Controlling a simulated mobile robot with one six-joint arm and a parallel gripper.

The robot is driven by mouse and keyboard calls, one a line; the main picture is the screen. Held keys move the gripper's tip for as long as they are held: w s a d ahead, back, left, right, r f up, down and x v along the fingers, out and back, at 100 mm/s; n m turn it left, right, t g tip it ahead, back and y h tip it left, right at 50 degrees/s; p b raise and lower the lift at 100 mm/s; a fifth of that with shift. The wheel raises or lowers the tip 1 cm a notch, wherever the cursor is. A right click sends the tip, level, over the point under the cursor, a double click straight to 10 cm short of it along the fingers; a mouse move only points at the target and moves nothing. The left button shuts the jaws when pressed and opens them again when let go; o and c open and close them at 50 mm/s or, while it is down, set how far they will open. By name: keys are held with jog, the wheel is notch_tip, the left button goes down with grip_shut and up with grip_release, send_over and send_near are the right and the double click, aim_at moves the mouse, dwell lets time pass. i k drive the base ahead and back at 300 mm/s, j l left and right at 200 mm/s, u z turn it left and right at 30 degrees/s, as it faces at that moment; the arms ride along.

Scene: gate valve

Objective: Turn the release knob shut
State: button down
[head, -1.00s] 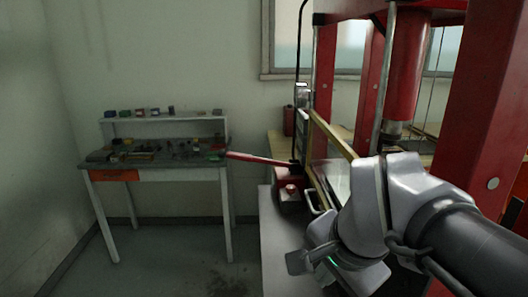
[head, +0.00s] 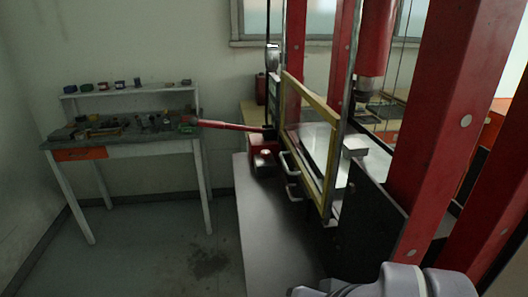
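A long red lever (head: 225,124) reaches left from the pump. My arm shows only at the bottom edge. A sliver of what looks like my gripper (head: 304,291) is there, below and well apart from the pump; its fingers are cut off by the picture edge.
The red press frame (head: 440,120) fills the right side. The yellow-framed guard (head: 333,150) and metal handles (head: 290,175) stand beside the pump. The grey bench top (head: 262,225) is bare. A cluttered worktable (head: 125,140) stands at the left, with open floor before it.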

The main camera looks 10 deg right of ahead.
aim_at(265, 154)
jog(key=j+z, duration=0.1)
jog(key=j, duration=0.2)
jog(key=i+j+z, duration=0.3)
jog(key=i+j, duration=0.15)
jog(key=i+j+z, duration=0.1)
jog(key=j, duration=0.3)
jog(key=i+j+z, duration=0.3)
jog(key=j, duration=0.4)
jog(key=i+j+z, duration=0.3)
jog(key=j, duration=0.45)
jog(key=i, duration=0.05)
